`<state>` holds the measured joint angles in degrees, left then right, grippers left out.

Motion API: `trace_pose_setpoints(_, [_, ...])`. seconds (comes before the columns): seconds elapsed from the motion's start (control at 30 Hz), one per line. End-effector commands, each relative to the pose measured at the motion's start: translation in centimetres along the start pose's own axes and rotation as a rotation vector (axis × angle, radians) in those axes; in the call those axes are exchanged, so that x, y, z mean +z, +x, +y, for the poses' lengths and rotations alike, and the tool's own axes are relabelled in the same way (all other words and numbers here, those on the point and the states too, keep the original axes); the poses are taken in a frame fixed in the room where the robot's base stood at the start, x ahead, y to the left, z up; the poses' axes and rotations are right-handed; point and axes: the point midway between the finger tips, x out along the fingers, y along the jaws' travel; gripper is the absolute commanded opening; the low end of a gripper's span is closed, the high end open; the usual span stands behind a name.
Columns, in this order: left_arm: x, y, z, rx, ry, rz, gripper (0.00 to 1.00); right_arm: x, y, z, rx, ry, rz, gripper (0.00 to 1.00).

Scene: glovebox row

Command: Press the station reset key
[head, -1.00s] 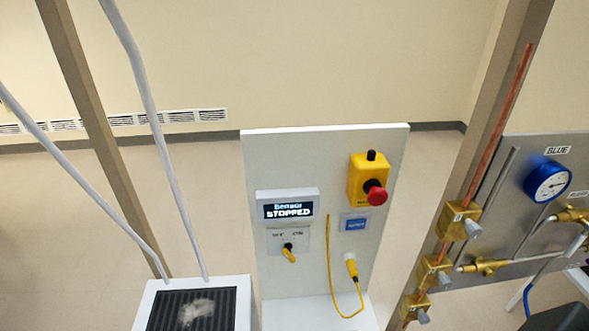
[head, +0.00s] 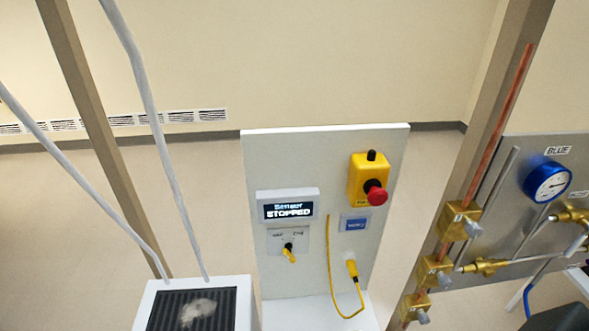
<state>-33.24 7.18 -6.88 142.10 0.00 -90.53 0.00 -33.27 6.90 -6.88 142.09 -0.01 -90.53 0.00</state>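A white upright panel (head: 325,155) stands in the middle of the head view. A small blue key (head: 355,223) with a blurred label sits on its right half, below a yellow box (head: 356,176) with a red mushroom button (head: 377,196). A display (head: 289,208) on the left half reads "STOPPED" on its lower line; the upper line is blurred. Neither of my grippers is in view, and nothing covers the blue key.
A yellow cable runs from a yellow plug (head: 351,268) low on the panel. At right are a copper pipe (head: 498,130), brass valves and a grey board with a blue gauge (head: 547,182). A white box with a dark ribbed top (head: 165,308) stands at lower left.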

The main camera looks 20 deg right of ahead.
Motion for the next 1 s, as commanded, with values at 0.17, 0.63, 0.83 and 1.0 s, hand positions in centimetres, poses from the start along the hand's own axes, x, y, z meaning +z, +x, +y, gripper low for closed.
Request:
trace_pose_setpoints(0.17, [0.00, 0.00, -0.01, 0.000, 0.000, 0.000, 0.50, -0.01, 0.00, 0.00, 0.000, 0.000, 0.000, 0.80])
trace_pose_setpoints(0.63, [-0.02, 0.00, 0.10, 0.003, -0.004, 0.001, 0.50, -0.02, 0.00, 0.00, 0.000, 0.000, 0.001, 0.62])
trace_pose_setpoints(0.83, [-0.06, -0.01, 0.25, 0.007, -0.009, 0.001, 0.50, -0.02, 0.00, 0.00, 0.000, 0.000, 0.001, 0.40])
trace_pose_setpoints(1.0, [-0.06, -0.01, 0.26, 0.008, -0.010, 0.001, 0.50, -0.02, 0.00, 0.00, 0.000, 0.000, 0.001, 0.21])
